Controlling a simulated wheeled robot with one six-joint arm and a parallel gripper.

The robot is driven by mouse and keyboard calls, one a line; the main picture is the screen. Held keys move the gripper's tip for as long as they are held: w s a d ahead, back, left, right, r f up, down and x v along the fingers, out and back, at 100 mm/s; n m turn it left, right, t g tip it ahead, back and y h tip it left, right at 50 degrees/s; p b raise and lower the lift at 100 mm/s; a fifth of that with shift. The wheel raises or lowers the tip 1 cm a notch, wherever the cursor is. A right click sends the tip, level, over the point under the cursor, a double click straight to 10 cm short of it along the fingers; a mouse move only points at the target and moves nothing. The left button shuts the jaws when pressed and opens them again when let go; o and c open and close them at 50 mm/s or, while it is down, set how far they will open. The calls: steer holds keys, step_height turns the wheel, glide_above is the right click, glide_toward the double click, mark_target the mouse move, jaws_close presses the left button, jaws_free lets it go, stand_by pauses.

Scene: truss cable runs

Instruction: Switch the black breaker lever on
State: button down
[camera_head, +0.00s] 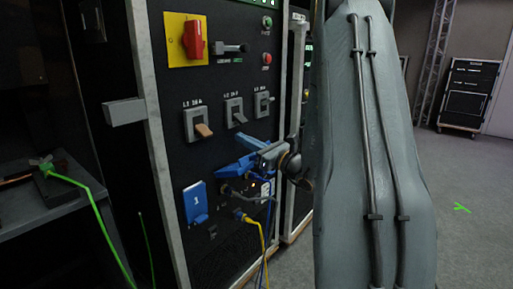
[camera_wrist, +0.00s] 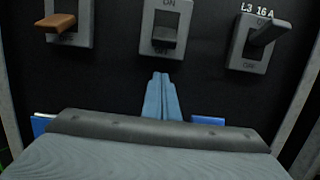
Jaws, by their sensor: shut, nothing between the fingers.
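The black breaker lever (camera_wrist: 165,40) is the middle of three on the dark panel. It points down by its OFF mark in the wrist view and also shows in the head view (camera_head: 239,117). My gripper (camera_wrist: 161,76) has its blue fingers together, just below the middle breaker's plate in the picture, with nothing between them. In the head view my gripper (camera_head: 240,138) reaches in from the right, below that breaker; contact with the lever is not visible.
A red rotary switch (camera_head: 193,39) sits above. Blue socket covers (camera_head: 196,201) and a yellow cable (camera_head: 257,231) are below.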

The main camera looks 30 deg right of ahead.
mark_target(240, 119)
steer(key=shift+s+d+r, duration=0.2)
steer(key=shift+s+r, duration=0.3)
steer(key=shift+r, duration=0.35)
steer(key=shift+s+d+r, duration=0.2)
steer(key=shift+s+r, duration=0.3)
steer(key=shift+r, duration=0.35)
steer(key=shift+s+d+r+p, duration=0.1)
steer(key=shift+r+p, duration=0.05)
steer(key=shift+p, duration=0.3)
